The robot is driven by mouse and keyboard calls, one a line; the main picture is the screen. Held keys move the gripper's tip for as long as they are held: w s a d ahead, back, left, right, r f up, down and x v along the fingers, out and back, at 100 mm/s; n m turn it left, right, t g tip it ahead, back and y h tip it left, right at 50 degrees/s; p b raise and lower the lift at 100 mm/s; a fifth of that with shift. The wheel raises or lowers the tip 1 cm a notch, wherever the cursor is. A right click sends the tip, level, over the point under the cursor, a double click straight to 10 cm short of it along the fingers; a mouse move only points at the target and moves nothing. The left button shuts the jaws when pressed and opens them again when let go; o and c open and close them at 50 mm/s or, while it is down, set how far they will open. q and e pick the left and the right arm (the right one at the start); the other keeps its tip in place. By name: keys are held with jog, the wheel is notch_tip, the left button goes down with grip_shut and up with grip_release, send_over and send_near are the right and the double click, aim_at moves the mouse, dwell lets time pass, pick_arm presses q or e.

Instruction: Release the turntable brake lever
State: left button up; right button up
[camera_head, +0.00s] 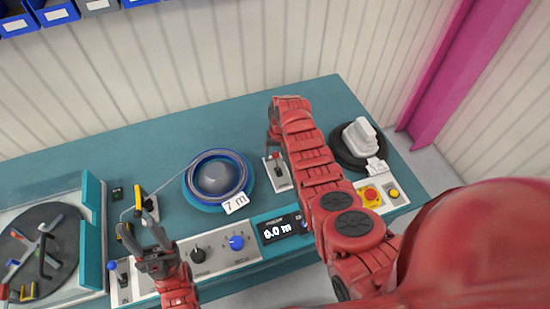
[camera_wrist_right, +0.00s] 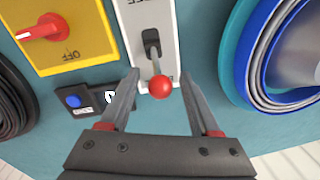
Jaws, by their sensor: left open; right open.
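The brake lever is a metal stem with a red ball knob (camera_wrist_right: 160,87), rising from a black slot in a white plate (camera_wrist_right: 172,20). The plate also shows in the head view (camera_head: 272,184), right of the turntable. My right gripper (camera_wrist_right: 160,78) is open, with its fingers on either side of the red knob and visible gaps to both. The turntable carries a blue cable coil (camera_head: 217,177) tagged "7 m". My left gripper (camera_head: 146,236) is open and empty near the front panel.
A yellow panel with a red switch (camera_wrist_right: 48,32) and a small box with a blue button (camera_wrist_right: 74,101) lie left of the lever in the wrist view. A 0.0 m display (camera_head: 278,230) is in front.

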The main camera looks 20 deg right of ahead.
jog(key=shift+a+f, duration=0.1)
jog(key=shift+f, duration=1.05)
grip_shut()
dwell(0.8)
